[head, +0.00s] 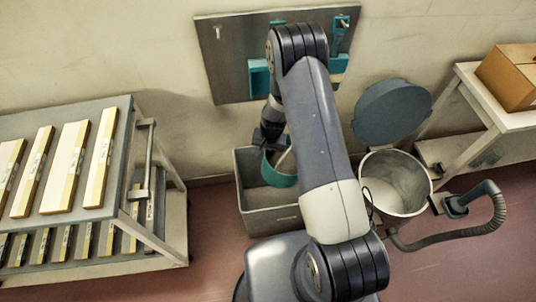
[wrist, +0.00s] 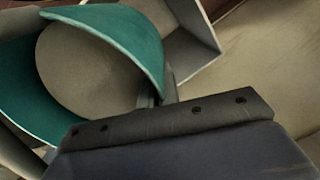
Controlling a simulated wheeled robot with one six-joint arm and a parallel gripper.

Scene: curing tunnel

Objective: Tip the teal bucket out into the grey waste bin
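The teal bucket (head: 281,178) is over the mouth of the grey waste bin (head: 272,221), tilted, partly hidden behind my arm. In the wrist view the bucket (wrist: 135,33) shows its teal wall around a plain grey-brown round area; I cannot tell whether that is its bottom or contents. My gripper (head: 270,136) is at the bucket's edge, above the bin. In the wrist view its fingers (wrist: 156,98) meet the bucket's rim and look shut on it. The grey bin's wall (wrist: 190,45) shows behind the bucket.
A round metal drum (head: 412,190) with its lid (head: 391,112) raised stands right of the bin, beside a ribbed hose (head: 465,236). A rack of boards (head: 160,226) stands left. A tool panel (head: 223,66) hangs behind. A bench (head: 470,84) bears a cardboard box (head: 508,76).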

